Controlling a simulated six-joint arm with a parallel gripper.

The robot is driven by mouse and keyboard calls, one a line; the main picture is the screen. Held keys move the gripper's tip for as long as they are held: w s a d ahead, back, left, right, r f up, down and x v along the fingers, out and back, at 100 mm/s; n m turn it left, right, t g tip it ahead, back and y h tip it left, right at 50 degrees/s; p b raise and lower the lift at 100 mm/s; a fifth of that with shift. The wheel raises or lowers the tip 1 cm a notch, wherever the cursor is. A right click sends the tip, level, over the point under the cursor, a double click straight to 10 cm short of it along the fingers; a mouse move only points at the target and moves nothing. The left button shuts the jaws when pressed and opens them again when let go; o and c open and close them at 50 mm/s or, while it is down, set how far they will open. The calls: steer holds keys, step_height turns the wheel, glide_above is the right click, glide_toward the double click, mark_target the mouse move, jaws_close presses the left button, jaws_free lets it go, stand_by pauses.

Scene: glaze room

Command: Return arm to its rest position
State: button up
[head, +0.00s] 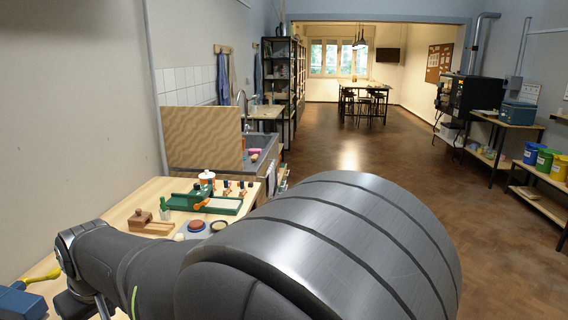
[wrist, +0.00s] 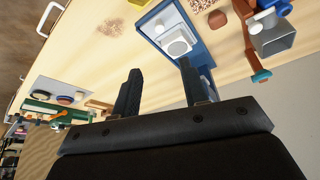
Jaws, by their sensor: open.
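My arm fills the lower middle of the head view, with its large grey joint in front and a link reaching to the left. My gripper (wrist: 158,88) shows in the wrist view with its two dark fingers apart and nothing between them. It is above the wooden table (wrist: 120,55), beside a blue tray (wrist: 202,58) with a white square piece (wrist: 176,42) on it. In the head view the fingers are hidden or out of frame.
In the head view the wooden table (head: 120,208) holds a green tray (head: 222,204), a wooden block (head: 140,217) and small round pans (head: 196,225). A sink (head: 262,148) stands behind a wood panel (head: 202,138). Colored bins (head: 545,162) stand at the right. The floor (head: 400,175) is clear.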

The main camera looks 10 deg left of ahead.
steer(key=x, duration=1.6)
steer(key=shift+w+a+f, duration=0.1)
steer(key=shift+a+f, duration=0.05)
steer(key=shift+f, duration=0.1)
steer(key=shift+r, duration=0.35)
steer(key=v, duration=1.6)
steer(key=x, duration=1.6)
steer(key=shift+f, duration=0.25)
steer(key=shift+a+f, duration=0.2)
steer(key=shift+a, duration=0.45)
